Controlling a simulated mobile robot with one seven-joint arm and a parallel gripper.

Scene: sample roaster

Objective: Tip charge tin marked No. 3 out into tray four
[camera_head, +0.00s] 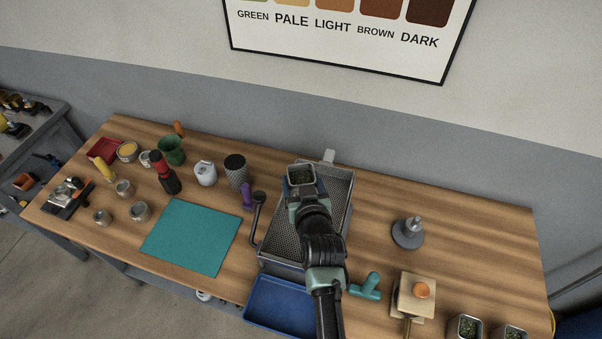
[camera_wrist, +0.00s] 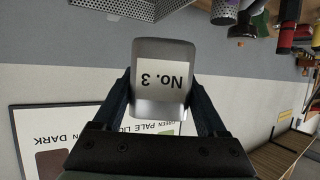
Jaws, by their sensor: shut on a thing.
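My gripper (camera_wrist: 160,100) is shut on a metal tin (camera_wrist: 163,55), with a finger on each side. Its white label reads "No. 3", upside down in the wrist view. In the head view the tin (camera_head: 301,168) is seen from above with its mouth facing up and dark green contents inside. My gripper (camera_head: 305,193) holds it over the back part of a grey perforated tray (camera_head: 338,205) on the roaster. I cannot read a number on any tray. A blue tray (camera_head: 265,318) sits at the front edge, partly hidden by my arm.
Two tins with green contents (camera_head: 465,328) stand at the front right. A wooden block with an orange knob (camera_head: 421,290), a teal handle (camera_head: 368,287) and a grey weight (camera_head: 408,233) are right of my arm. A teal mat (camera_head: 190,238) lies clear at left; jars and bottles stand behind it.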

